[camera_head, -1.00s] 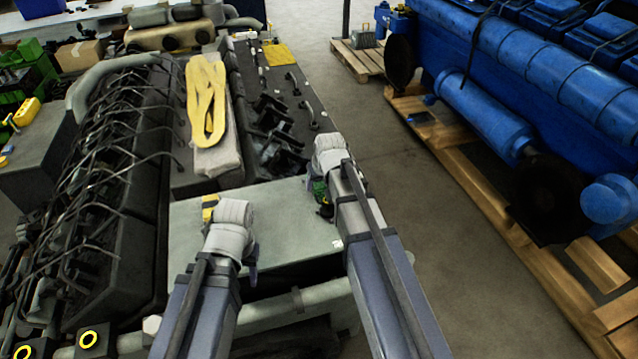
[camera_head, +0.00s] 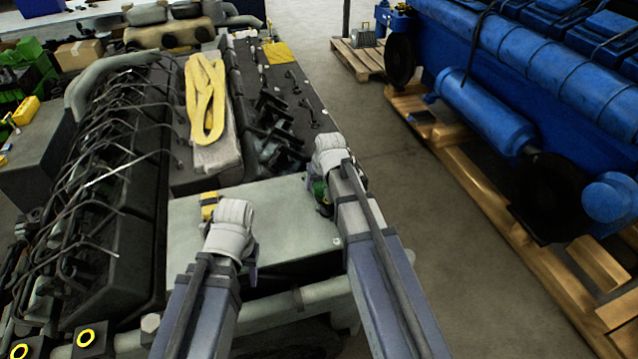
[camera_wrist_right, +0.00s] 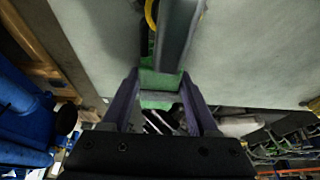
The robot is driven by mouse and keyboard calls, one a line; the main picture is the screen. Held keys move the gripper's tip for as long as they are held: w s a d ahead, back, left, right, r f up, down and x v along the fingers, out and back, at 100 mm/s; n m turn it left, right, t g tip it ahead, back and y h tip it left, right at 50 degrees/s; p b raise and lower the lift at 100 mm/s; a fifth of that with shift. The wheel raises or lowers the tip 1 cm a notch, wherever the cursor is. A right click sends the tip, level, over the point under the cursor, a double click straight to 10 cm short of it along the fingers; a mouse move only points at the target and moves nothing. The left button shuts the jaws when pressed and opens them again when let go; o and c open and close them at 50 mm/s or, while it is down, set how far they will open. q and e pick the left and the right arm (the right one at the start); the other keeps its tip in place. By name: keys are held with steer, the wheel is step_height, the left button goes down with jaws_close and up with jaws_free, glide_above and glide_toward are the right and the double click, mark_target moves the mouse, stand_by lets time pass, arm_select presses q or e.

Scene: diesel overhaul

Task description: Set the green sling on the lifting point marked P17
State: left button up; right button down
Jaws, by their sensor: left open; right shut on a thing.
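My right gripper (camera_head: 322,186) is over the right edge of a pale grey plate on the engine. It is shut on a green thing, apparently the green sling (camera_head: 319,192), mostly hidden behind the wrist. In the right wrist view the green sling (camera_wrist_right: 160,80) shows as a band between the purple fingers of the right gripper (camera_wrist_right: 160,98). A yellow curved piece (camera_wrist_right: 150,14) shows beyond it. My left gripper (camera_head: 212,212) is open over the plate's left part, its fingers mostly hidden. A yellow and black piece (camera_head: 209,203) shows beside it. I cannot read any P17 mark.
The pale plate (camera_head: 270,210) lies under both grippers. A yellow sling (camera_head: 206,98) lies on a grey block behind. Two yellow-ringed black markers (camera_head: 86,337) are at lower left. A blue engine (camera_head: 520,70) stands on wooden pallets at right, with clear floor between (camera_head: 370,110).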

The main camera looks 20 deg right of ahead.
steer(key=shift+c, duration=0.4)
jaws_free()
steer(key=p+v, duration=0.7)
steer(key=v, duration=0.1)
